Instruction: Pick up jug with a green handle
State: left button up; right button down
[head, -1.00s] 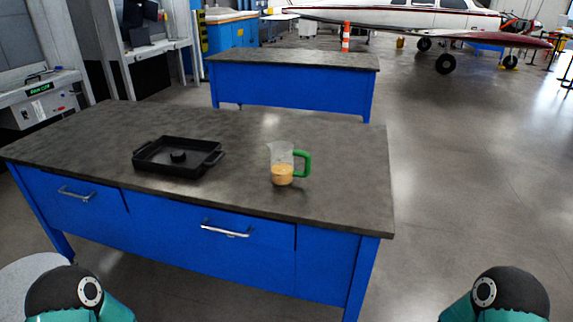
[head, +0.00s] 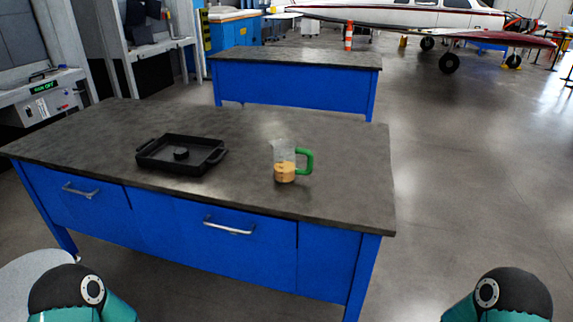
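A clear jug (head: 284,165) with a green handle (head: 306,161) stands upright on the dark worktop of the near blue workbench (head: 345,195). It is partly filled with something orange-tan, and its handle points right. Only black and teal parts of my two arms show at the bottom left and bottom right corners. Neither gripper is in view, and nothing of mine touches the jug.
A black tray (head: 205,168) with two handles and a small round knob or object (head: 181,153) inside sits left of the jug. A second blue bench (head: 290,92) stands behind. Open floor (head: 460,200) lies to the right. An airplane (head: 440,22) is at the back.

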aim_at(293, 163)
jog(key=z, duration=0.5)
jog(key=k, duration=1)
jog(key=z, duration=1.15)
jog(key=i, duration=1.45)
jog(key=u, duration=0.8)
jog(key=i, duration=0.7)
jog(key=u, duration=0.4)
jog(key=k, duration=0.9)
jog(key=u, duration=0.15)
jog(key=i, duration=0.85)
jog(key=u, duration=0.05)
